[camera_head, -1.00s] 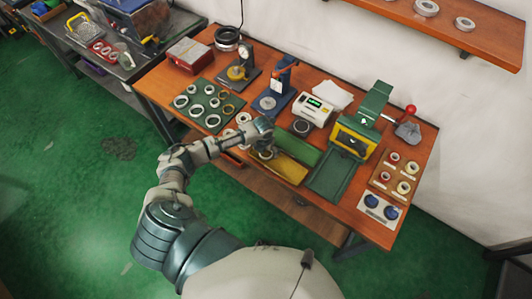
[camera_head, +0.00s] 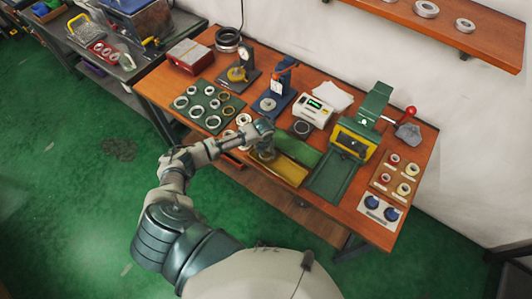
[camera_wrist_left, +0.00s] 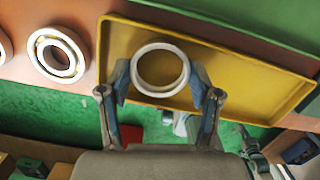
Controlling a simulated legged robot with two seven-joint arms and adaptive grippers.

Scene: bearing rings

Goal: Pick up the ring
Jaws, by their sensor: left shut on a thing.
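My left gripper (camera_head: 266,153) is over the yellow tray (camera_head: 285,173) on the wooden bench. In the left wrist view, the left gripper (camera_wrist_left: 160,82) has one finger on each side of a pale ring (camera_wrist_left: 159,46) and is shut on it. The ring's open centre shows the yellow floor of the tray (camera_wrist_left: 235,75) behind it. Whether the ring touches the tray floor is hard to tell. In the head view the ring is mostly hidden by the gripper. My right gripper is not in view.
A bearing ring (camera_wrist_left: 57,53) lies left of the tray. A dark green board (camera_head: 205,105) with several rings is further left. A white device with a display (camera_head: 312,110) and a green-yellow machine (camera_head: 358,130) stand behind and right. A ring board (camera_head: 397,175) is at the right.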

